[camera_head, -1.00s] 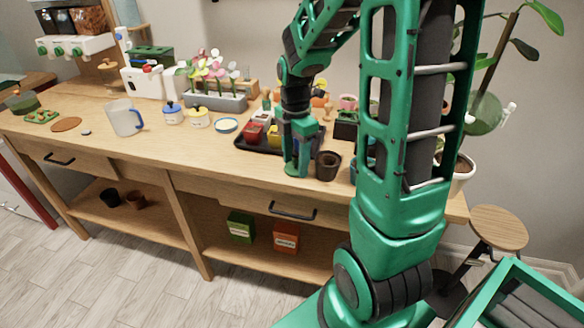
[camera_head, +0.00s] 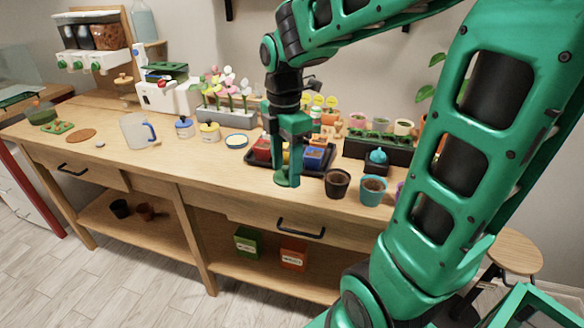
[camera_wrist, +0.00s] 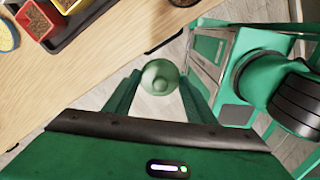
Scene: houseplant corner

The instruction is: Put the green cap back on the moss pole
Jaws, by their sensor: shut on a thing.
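The green cap (camera_wrist: 160,77) is a round, pale green piece with a small knob, held between the two fingers of my gripper (camera_wrist: 160,92). In the head view my gripper (camera_head: 287,178) points down at the front edge of the table, left of a brown pot, with the cap's disc (camera_head: 283,183) at its tips. The wrist view shows the cap past the table edge, with floor below it. The moss pole cannot be made out now; my arm covers most of the climbing plant (camera_head: 425,93), of which a few leaves show.
A brown pot (camera_head: 337,183) and a turquoise pot (camera_head: 372,190) stand right of my gripper. A dark tray (camera_head: 262,160) with coloured small pots lies behind it. A jug (camera_head: 136,131) and lidded jars stand left. A round stool (camera_head: 515,250) is at the right.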

